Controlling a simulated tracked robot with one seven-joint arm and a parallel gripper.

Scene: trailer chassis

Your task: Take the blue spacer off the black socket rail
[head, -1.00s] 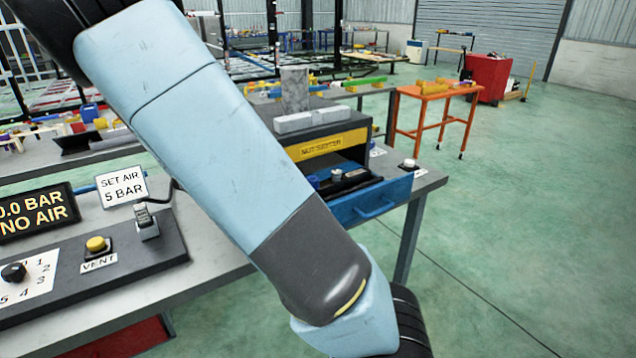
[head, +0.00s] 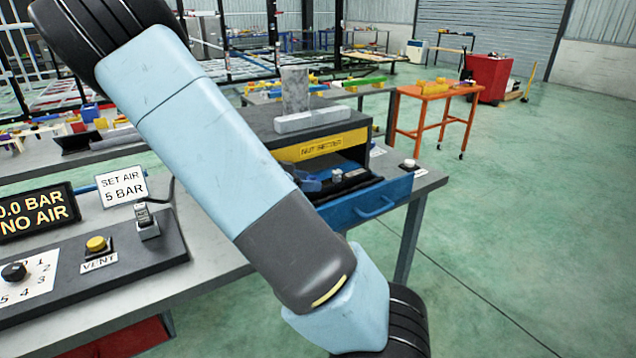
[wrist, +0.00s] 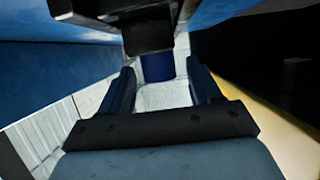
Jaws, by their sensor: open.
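The blue spacer (wrist: 158,68) shows in the wrist view as a short dark blue cylinder between the tips of my gripper (wrist: 160,72). My gripper is open, with one finger on each side of it; I cannot tell whether either finger touches it. A black block (wrist: 112,28) above it in the wrist view looks like part of the socket rail and partly hides the spacer's upper end. In the head view the black rail (head: 356,180) lies in the open blue drawer (head: 374,204), with a grey socket beside it. My arm covers the drawer's left part.
The drawer belongs to the black cabinet with the yellow nut setter label (head: 320,147). Its blue wall (wrist: 45,75) stands close to the left of my gripper. A grey block (head: 308,121) stands on the cabinet. A control panel (head: 100,262) lies to the left on the bench.

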